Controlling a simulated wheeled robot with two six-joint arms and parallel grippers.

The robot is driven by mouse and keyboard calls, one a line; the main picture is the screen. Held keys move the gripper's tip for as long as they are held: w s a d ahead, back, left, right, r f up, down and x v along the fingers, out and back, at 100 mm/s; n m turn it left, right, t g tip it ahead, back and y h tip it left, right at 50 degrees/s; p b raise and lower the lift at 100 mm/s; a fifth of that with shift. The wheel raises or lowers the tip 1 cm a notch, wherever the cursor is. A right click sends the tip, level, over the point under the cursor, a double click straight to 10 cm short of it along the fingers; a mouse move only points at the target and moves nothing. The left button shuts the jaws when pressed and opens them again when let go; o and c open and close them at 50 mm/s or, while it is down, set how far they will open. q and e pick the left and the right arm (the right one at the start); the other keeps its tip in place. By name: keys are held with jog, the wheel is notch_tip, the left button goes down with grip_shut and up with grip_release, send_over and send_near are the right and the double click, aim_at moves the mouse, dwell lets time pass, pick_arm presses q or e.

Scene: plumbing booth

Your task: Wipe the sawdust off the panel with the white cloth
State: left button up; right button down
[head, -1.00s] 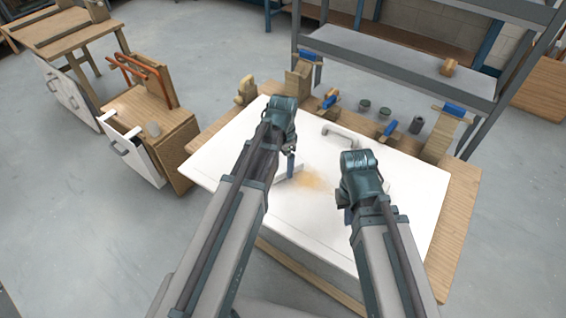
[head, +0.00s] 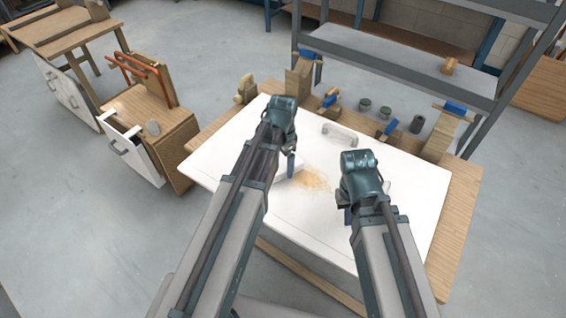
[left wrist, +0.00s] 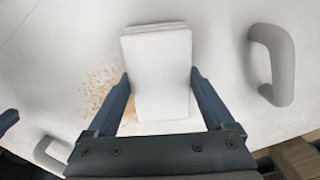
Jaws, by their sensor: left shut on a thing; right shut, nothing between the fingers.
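The white panel (head: 400,195) lies flat on a wooden bench. A tan patch of sawdust (head: 312,181) lies near its middle, and it also shows in the left wrist view (left wrist: 97,88) left of the cloth. My left gripper (head: 290,165) is shut on the folded white cloth (left wrist: 158,75), with a finger on each side of it. The cloth is at the panel, beside the sawdust; whether it presses on the surface I cannot tell. In the head view my left arm mostly hides the cloth. My right gripper (head: 347,213) is shut and empty over the panel, right of the sawdust.
A pale handle (head: 340,133) stands up from the panel's far side. A grey shelf (head: 395,65) rises behind.

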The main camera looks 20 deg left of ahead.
aim_at(321, 192)
pick_arm(q)
jog(key=shift+f+b, duration=0.6)
jog(key=shift+f, duration=0.1)
jog(key=shift+d, duration=0.15)
jog(key=shift+s+d+r, duration=0.1)
jog(key=shift+s+d, duration=0.2)
jog(key=shift+d, duration=0.5)
jog(key=shift+s+d, duration=0.25)
jog(key=shift+d, duration=0.5)
jog(key=shift+s+d, duration=0.35)
jog(key=shift+d, duration=0.75)
jog(key=shift+s+d, duration=0.4)
jog(key=shift+d, duration=0.75)
jog(key=shift+s+d, duration=0.35)
jog(key=shift+d, duration=0.75)
jog(key=shift+s+d+f, duration=0.1)
jog(key=shift+s+d, duration=0.2)
jog(key=shift+d, duration=0.55)
jog(key=shift+s+d+f, duration=0.1)
jog(key=shift+s+d, duration=0.2)
jog(key=shift+d, duration=0.55)
